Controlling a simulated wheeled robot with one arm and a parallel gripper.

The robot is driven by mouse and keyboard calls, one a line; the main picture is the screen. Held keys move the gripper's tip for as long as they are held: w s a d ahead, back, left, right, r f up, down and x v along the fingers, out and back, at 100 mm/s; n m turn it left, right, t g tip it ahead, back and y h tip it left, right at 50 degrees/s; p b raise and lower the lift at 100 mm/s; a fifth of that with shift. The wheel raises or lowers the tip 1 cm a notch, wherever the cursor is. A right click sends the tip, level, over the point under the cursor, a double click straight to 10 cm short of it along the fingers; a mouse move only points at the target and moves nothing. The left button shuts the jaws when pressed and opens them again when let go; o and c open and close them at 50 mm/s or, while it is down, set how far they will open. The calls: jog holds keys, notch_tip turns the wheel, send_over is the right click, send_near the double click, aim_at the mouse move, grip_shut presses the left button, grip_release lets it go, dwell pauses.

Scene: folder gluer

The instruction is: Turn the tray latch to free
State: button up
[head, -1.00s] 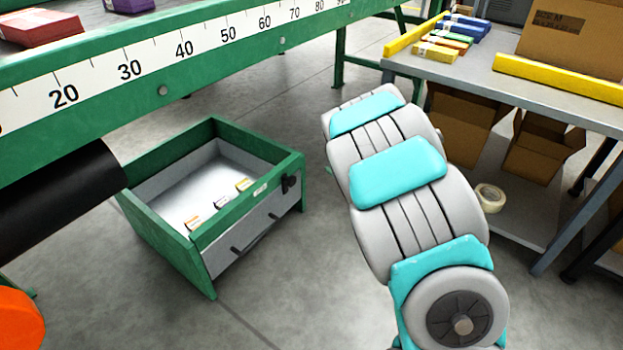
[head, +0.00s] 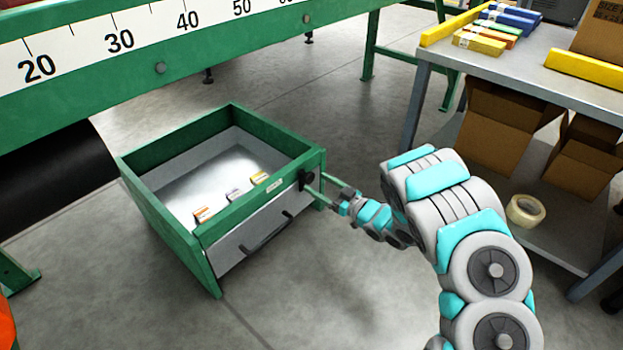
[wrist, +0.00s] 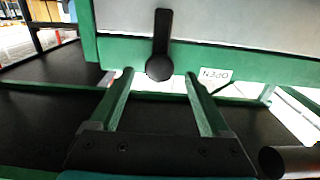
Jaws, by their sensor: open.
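The tray (head: 200,255) is a green-framed box with a grey metal inside and front, standing low at the left of the head view. Its black latch (head: 306,181) sits at the front's right corner. In the wrist view the latch (wrist: 162,35) is a bar running up from a round end, beside an upside-down "OPEN" label (wrist: 215,75). My gripper (head: 318,187) is open and faces the latch. In the wrist view the fingertips of my gripper (wrist: 160,78) lie on either side of the latch's round end, with visible gaps; I cannot tell the remaining depth.
Several small boxes (head: 232,195) lie in the tray. A black handle (head: 265,232) is on its front. A green machine rail with a number scale (head: 120,40) runs above, and a black roller (head: 60,180) is left. A grey bench (head: 490,75) stands right. The floor in front is clear.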

aim_at(311, 179)
jog(key=shift+x, duration=2.25)
grip_shut()
